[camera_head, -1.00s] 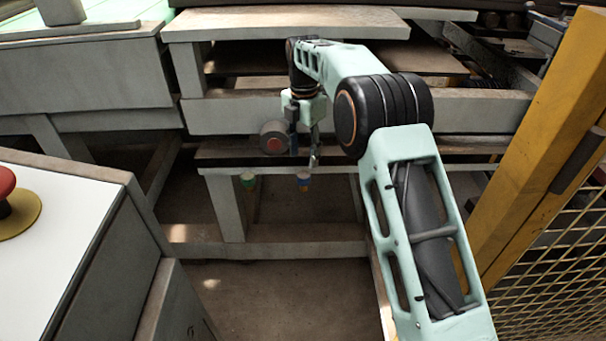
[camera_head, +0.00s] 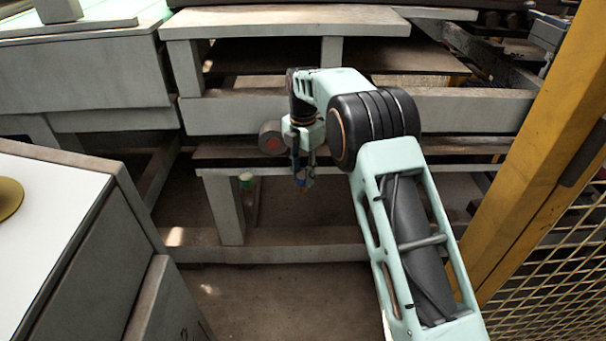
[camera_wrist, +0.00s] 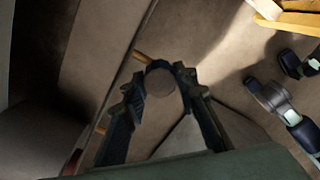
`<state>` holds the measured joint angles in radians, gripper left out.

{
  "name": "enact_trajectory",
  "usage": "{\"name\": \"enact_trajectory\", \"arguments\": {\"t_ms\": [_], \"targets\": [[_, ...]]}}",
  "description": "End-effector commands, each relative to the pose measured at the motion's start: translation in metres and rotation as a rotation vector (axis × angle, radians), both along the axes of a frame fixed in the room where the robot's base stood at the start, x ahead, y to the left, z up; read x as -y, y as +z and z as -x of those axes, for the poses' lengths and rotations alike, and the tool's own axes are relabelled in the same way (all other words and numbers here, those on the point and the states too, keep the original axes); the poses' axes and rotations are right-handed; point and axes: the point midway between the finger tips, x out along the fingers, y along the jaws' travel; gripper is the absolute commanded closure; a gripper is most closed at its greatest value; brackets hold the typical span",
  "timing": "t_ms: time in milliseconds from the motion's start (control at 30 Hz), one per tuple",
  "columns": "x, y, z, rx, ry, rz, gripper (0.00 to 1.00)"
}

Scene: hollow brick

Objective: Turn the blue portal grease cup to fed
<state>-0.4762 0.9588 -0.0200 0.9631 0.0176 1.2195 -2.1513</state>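The blue grease cup (camera_head: 302,185) hangs below the edge of the low frame in the head view. Only a small blue and yellowish part of it shows beneath my gripper (camera_head: 303,174). In the wrist view, the two dark fingers of my gripper (camera_wrist: 159,82) stand apart, one on each side of a round grey-brown disc (camera_wrist: 160,84), seemingly the cup's end. The gaps beside the disc are narrow, and firm contact does not show. A green cup (camera_head: 246,179) is to the left on the same frame. The cup's turn position cannot be read.
A grey frame leg (camera_head: 224,208) stands left of the green cup. A white-topped cabinet (camera_head: 60,215) is at the left. A yellow post with mesh (camera_head: 535,140) is close on the right. Yellowish pegs (camera_wrist: 141,56) show beside the fingers. Floor below is clear.

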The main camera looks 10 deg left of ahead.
Motion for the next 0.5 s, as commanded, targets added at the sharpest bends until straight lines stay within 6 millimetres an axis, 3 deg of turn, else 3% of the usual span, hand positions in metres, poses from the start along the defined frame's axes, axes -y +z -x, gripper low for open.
{"name": "enact_trajectory", "arguments": {"t_ms": [200, 500], "targets": [[0.0001, 0.0001, 0.0000, 0.000, 0.000, 0.000, 0.97], [0.0003, 0.0022, 0.0003, -0.001, -0.046, 0.000, 0.97]]}}
